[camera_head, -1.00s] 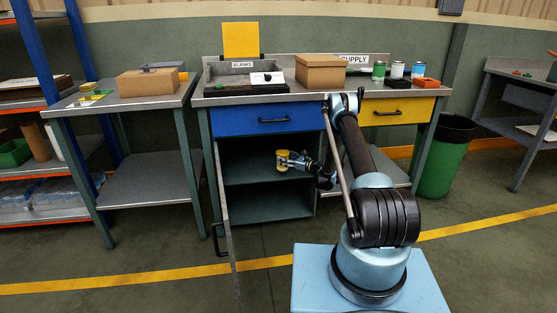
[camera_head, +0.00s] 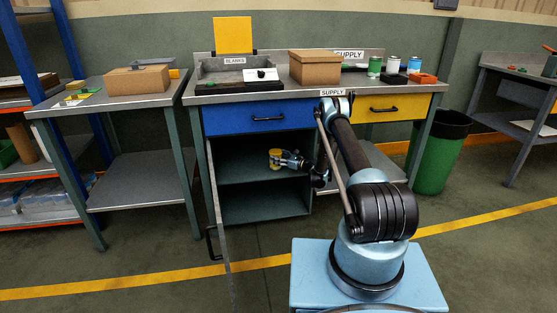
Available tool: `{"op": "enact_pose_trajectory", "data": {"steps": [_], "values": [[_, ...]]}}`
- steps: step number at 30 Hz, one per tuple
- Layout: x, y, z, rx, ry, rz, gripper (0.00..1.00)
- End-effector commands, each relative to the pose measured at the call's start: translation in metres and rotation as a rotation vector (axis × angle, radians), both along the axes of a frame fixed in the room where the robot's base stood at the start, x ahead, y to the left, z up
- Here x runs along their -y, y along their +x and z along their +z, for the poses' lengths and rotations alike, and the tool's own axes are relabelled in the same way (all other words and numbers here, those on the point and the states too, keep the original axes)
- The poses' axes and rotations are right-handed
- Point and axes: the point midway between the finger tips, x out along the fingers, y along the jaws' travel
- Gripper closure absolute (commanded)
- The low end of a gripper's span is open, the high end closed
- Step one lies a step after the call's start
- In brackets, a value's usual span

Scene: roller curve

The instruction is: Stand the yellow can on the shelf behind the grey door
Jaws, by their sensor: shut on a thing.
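The yellow can (camera_head: 275,159) is inside the open cabinet under the blue drawer, above the middle shelf (camera_head: 240,172). My gripper (camera_head: 282,159) reaches in from the right and is shut on the can. The can looks upright. I cannot tell whether its base touches the shelf. The grey door (camera_head: 219,215) stands open at the left of the cabinet, seen almost edge-on, with its dark handle low on its left side.
The blue drawer (camera_head: 257,118) is shut above the opening. My arm crosses in front of the cabinet's right side. A side table (camera_head: 125,91) stands left, and a green bin (camera_head: 437,158) stands right. The shelf left of the can looks clear.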

Motion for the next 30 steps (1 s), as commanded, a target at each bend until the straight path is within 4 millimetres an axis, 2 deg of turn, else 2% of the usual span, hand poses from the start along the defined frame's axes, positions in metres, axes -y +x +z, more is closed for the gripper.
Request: {"op": "enact_pose_trajectory", "data": {"steps": [1,3,17,23,30], "values": [[0.000,0.000,0.000,0.000,0.000,0.000,0.28],[0.000,0.000,0.000,0.000,0.000,0.000,0.12],[0.003,-0.002,0.000,0.000,0.000,0.000,0.12],[0.025,-0.013,0.000,0.000,0.001,-0.002,0.12],[0.066,-0.035,0.000,0.000,0.001,-0.002,0.12]]}}
